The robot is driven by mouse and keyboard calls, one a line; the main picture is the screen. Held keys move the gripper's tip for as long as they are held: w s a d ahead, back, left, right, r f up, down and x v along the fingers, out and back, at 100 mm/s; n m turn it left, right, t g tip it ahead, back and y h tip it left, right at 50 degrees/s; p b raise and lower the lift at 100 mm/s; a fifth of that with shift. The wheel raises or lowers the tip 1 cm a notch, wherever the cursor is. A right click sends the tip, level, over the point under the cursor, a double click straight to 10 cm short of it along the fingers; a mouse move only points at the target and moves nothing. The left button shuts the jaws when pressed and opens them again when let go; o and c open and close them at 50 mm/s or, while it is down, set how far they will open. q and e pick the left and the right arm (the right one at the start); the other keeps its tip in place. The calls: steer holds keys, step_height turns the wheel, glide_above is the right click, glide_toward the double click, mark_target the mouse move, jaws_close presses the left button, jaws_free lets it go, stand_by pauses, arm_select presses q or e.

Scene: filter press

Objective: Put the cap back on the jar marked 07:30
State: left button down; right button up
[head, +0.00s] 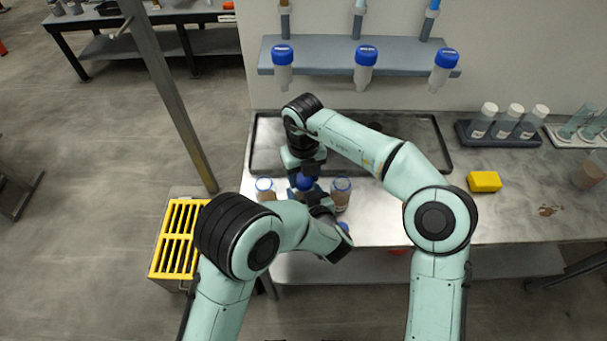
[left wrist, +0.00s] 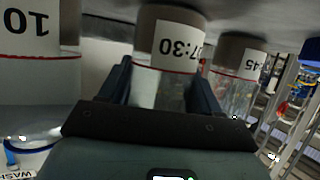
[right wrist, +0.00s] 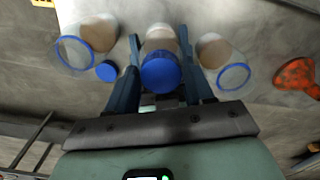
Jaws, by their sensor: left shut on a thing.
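The jar marked 07:30 (left wrist: 164,82) appears upside down in the left wrist view, with a brown upper part and a red line below its label. My left gripper (left wrist: 160,88) is shut on it, one finger on each side. A blue cap (right wrist: 160,73) is over the middle jar (right wrist: 160,40) in the right wrist view; whether it is seated cannot be told. My right gripper (right wrist: 160,62) has its fingers on both sides of this cap, very close to it. Whether they press on it is unclear. The cap also shows in the head view (head: 304,183).
Jars with blue rims stand on either side (right wrist: 75,52) (right wrist: 233,77). A loose blue cap (right wrist: 108,71) lies near one. A yellow block (head: 485,182) and a rack of tubes (head: 505,127) are to the right. Capped tubes (head: 364,70) hang on the wall shelf.

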steer(key=shift+o, duration=1.2)
steer(key=shift+r, duration=2.25)
